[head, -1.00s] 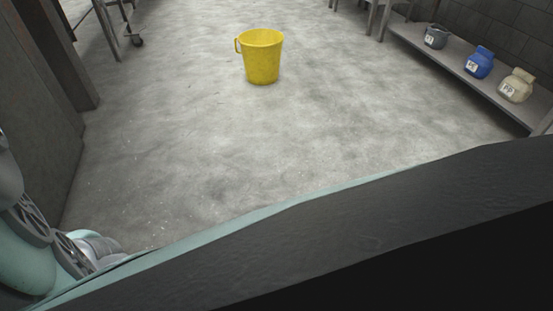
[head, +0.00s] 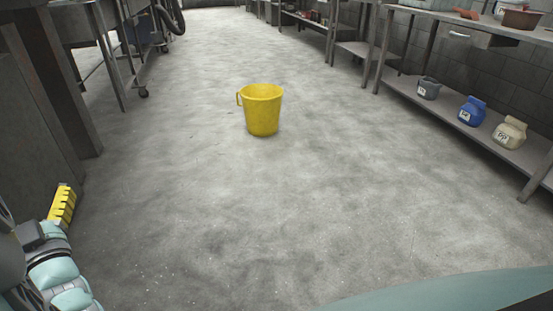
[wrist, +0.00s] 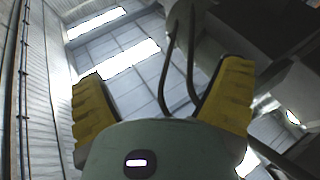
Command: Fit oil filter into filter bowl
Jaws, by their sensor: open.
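My gripper (wrist: 165,95) is open and empty in the wrist view, its two yellow ribbed fingers spread wide and pointing up toward the ceiling. In the head view a yellow finger of it (head: 62,205) shows at the lower left edge, beside my arm. I cannot make out an oil filter or a filter bowl in either view.
A yellow bucket (head: 262,112) stands on the open concrete floor ahead. On the right, a metal bench (head: 480,140) holds a grey pot (head: 428,88) and blue and beige jars on its lower shelf. A metal table (head: 85,25) stands at the left.

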